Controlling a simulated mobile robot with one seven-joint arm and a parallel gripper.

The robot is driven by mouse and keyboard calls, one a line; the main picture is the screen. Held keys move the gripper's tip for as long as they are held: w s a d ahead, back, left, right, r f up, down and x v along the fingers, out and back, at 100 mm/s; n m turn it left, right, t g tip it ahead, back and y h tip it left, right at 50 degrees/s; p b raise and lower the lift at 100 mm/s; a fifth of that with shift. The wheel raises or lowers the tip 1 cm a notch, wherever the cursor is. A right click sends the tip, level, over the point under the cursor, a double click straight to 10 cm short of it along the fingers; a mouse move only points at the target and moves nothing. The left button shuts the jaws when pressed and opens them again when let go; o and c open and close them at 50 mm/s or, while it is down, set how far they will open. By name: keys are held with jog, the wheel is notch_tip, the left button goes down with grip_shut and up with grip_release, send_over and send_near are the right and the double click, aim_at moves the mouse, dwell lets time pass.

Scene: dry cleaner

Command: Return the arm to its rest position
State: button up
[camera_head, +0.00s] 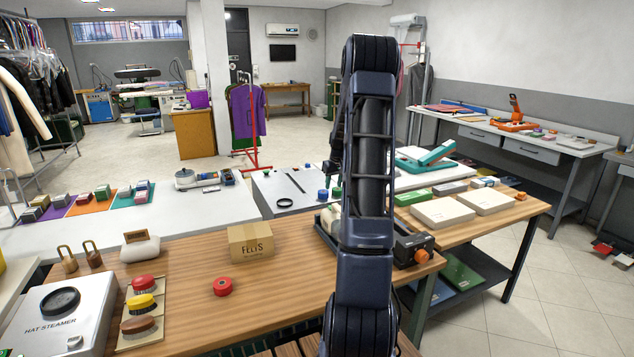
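My dark blue arm (368,190) rises from the bottom middle of the head view. It stands nearly upright in front of the wooden table and bends at a joint (370,62) near the top. A further dark part of my arm folds down behind the upright link and shows only along its left edge. The end of the arm is mostly hidden behind that link, so I cannot make out the fingers or whether they hold anything.
A machine with an orange knob (421,256) stands close behind my arm. White boxes (442,213) lie to the right. Tiled floor is open at right.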

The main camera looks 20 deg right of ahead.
jog(key=s+a+r, duration=1.7)
jog(key=s+a, duration=0.5)
jog(key=s, duration=0.8)
jog(key=s+a+t, duration=0.1)
jog(key=s+a, duration=0.4)
jog(key=s, duration=0.6)
jog(key=shift+s+r+t, duration=0.2)
jog(key=shift+s+t, duration=0.1)
jog(key=shift+s, duration=0.05)
